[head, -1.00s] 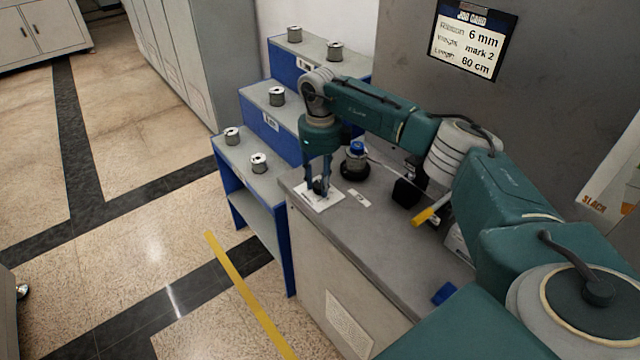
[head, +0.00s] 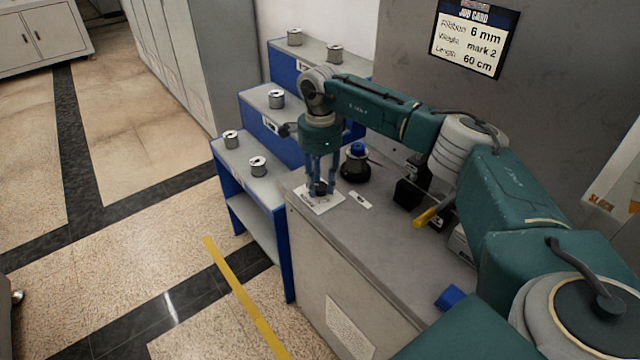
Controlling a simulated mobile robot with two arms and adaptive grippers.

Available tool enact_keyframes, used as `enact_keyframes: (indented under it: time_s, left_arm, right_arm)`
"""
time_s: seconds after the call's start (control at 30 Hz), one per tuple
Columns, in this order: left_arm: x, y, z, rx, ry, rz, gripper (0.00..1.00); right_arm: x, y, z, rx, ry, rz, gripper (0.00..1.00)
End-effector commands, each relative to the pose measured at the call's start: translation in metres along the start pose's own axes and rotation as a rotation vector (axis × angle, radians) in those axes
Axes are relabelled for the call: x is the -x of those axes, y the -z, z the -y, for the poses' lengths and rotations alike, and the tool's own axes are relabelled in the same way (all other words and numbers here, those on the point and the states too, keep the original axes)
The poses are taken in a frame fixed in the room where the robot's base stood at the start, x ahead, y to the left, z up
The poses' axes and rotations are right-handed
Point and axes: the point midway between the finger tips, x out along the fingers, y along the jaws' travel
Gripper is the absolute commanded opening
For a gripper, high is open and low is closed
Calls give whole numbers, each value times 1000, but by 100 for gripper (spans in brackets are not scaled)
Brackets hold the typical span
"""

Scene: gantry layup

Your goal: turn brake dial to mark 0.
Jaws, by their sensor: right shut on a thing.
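The brake dial (head: 320,187) is a small dark knob on a white marked plate (head: 327,204) near the left end of the grey bench top. My right gripper (head: 320,190) points straight down over it, and its fingers are shut on the dial. The fingers hide much of the dial, and the marks on the plate are too small to read. My left gripper is not in view.
A dark spindle with a blue top (head: 356,163) stands just right of the gripper. A yellow-handled lever (head: 427,217) and a blue block (head: 450,297) are farther right. Blue stepped shelves (head: 262,190) with several spools stand left. A job card (head: 474,37) hangs behind.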

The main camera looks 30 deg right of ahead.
Motion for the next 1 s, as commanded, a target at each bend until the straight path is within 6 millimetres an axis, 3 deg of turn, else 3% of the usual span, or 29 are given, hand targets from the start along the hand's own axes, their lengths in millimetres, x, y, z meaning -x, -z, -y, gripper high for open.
enact_keyframes:
  time_s: [0.4,0.97,1.0]
  left_arm:
    - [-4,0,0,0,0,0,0]
    - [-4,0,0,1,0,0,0]
    - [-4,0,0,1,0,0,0]
  right_arm:
    - [1,1,1,191,4,-1,4]
    - [2,1,2,221,5,-2,4]
    - [2,1,2,221,5,-1,36]
